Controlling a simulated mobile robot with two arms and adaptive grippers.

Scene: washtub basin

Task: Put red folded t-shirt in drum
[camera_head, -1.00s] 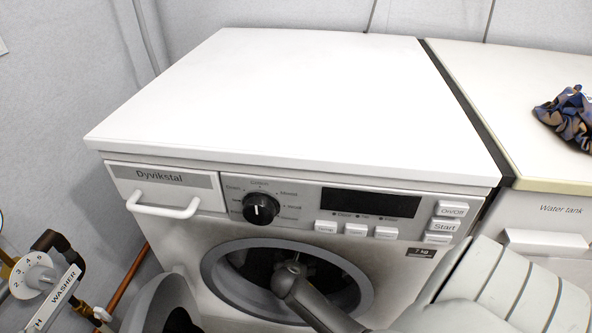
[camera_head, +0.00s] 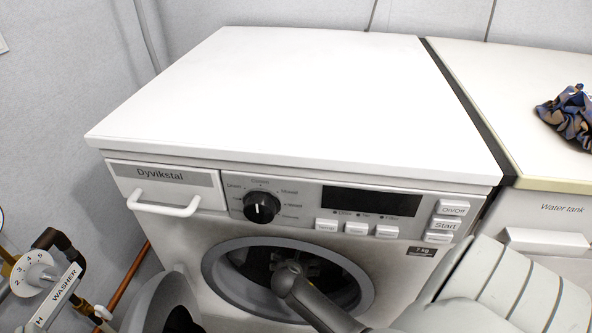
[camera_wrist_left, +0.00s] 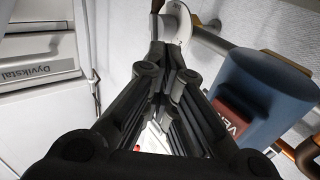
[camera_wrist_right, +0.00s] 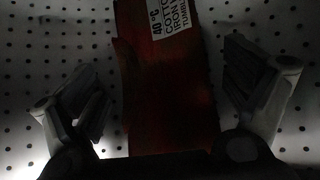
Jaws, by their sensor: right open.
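The red folded t-shirt (camera_wrist_right: 170,95), with a white care label at its top, lies on the perforated metal of the drum (camera_wrist_right: 60,25) in the right wrist view. My right gripper (camera_wrist_right: 163,75) is open, one finger on each side of the shirt, with visible gaps. In the head view my right arm reaches into the washing machine's round opening (camera_head: 215,277); the shirt cannot be made out there. My left gripper (camera_wrist_left: 167,52) is shut and empty, outside the machine near pipework. The round door (camera_head: 160,300) stands open at lower left.
A white pipe fitting (camera_wrist_left: 176,25) and a blue block-shaped part (camera_wrist_left: 262,95) are close to my left gripper. A washer valve dial (camera_head: 35,275) and copper pipe (camera_head: 128,280) stand left of the machine. A patterned cloth (camera_head: 570,115) lies on the right-hand unit.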

